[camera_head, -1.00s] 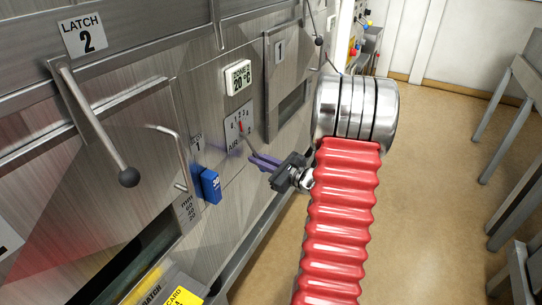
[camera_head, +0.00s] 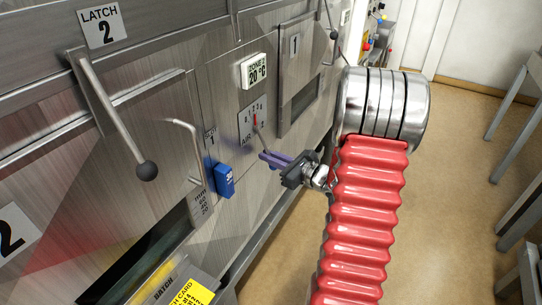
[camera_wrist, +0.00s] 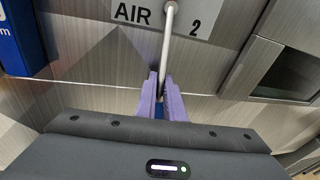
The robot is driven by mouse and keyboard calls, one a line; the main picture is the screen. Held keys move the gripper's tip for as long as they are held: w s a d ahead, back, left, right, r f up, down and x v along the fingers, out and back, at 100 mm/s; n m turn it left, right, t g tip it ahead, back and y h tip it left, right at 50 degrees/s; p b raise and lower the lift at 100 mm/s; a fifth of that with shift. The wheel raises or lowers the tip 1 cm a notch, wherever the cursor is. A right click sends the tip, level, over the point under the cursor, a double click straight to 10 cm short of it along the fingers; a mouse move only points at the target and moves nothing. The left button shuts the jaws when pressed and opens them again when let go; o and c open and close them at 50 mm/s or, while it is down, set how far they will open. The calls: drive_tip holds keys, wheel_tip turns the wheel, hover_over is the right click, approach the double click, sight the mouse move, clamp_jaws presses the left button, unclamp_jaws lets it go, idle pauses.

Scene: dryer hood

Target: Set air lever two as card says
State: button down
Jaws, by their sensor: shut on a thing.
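The air lever (camera_head: 260,138) is a thin metal rod in front of a white scale plate (camera_head: 247,127) with small numbers and a red pointer. The pointer stands about upright near the middle of the scale; its exact number is too small to read surely. My gripper (camera_head: 268,158) has purple fingers shut on the lever's lower end. In the wrist view the lever (camera_wrist: 167,45) runs down from the plate marked AIR 2 (camera_wrist: 135,13) to between the fingers (camera_wrist: 161,95), which hide its end. The yellow card (camera_head: 192,293) is cut off at the bottom edge and not readable.
A latch 2 handle (camera_head: 110,110) with a black knob hangs at left. A blue block (camera_head: 223,180) sits left of the lever. Grey furniture (camera_head: 515,150) stands at far right, with open floor between.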

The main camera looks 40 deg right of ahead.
drive_tip(key=c, duration=1.9)
unclamp_jaws()
drive_tip(key=shift+w, duration=0.1)
drive_tip(key=shift+o, duration=0.2)
drive_tip(key=v, duration=1.4)
